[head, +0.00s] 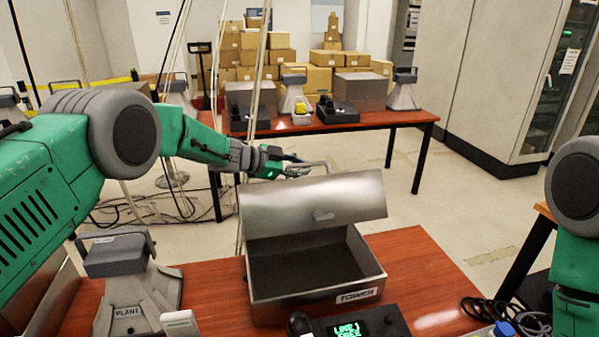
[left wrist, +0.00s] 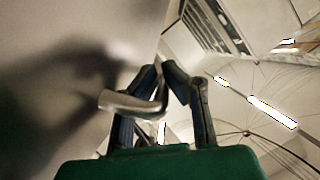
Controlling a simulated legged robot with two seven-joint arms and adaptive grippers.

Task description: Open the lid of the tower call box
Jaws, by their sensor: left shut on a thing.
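The tower call box (head: 318,283) is a metal box with a "TOWER" label on its front, standing on the near red-brown table. Its lid (head: 315,203) is raised and tilted, with the dark inside of the box showing below. My left gripper (head: 297,168) is at the lid's upper edge, by the metal handle (head: 318,165). In the left wrist view, my left gripper's fingers (left wrist: 162,85) are closed around the curved metal handle (left wrist: 135,104). My right gripper is out of view; only part of my right arm shows at the right edge.
A phone unit with a green display (head: 355,327) sits in front. Black cables (head: 500,312) lie at right. A second table (head: 385,118) with similar boxes stands behind, across open floor.

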